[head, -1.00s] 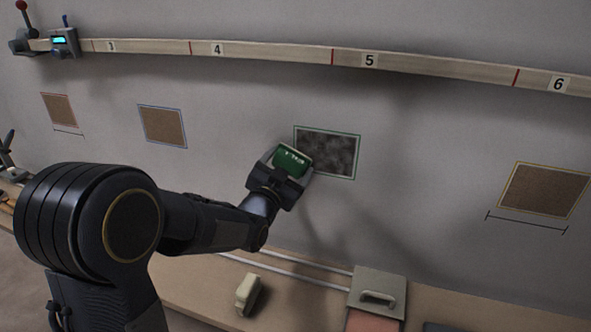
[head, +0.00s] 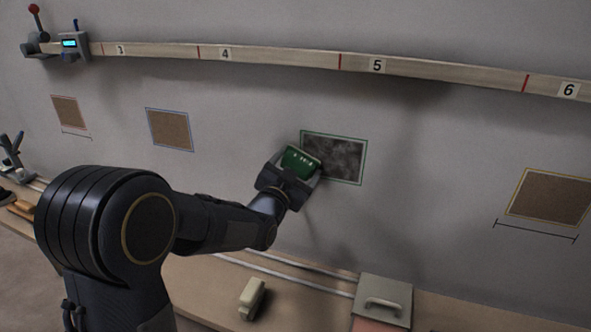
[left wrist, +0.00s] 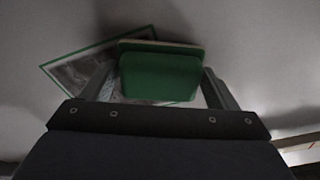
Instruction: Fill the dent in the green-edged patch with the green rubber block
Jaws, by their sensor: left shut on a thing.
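The green rubber block (head: 301,158) is in my left gripper (head: 293,172), which is shut on it in front of the wall. The green-edged patch (head: 340,158) is a grey mottled rectangle on the wall. The block covers the patch's left edge in the head view. In the left wrist view the block (left wrist: 160,75) sits between the two fingers (left wrist: 160,88), and the patch (left wrist: 80,70) shows behind it to the left, tilted in the picture. I cannot tell whether the block touches the patch. The dent's shape is not clear. My right gripper is not in view.
A numbered wooden rail (head: 290,58) runs along the wall above. Brown patches edged red (head: 69,112), blue (head: 170,129) and yellow (head: 549,197) are on the wall. A bench below holds a cream-handled block (head: 252,297) and a grey handled plate (head: 384,297).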

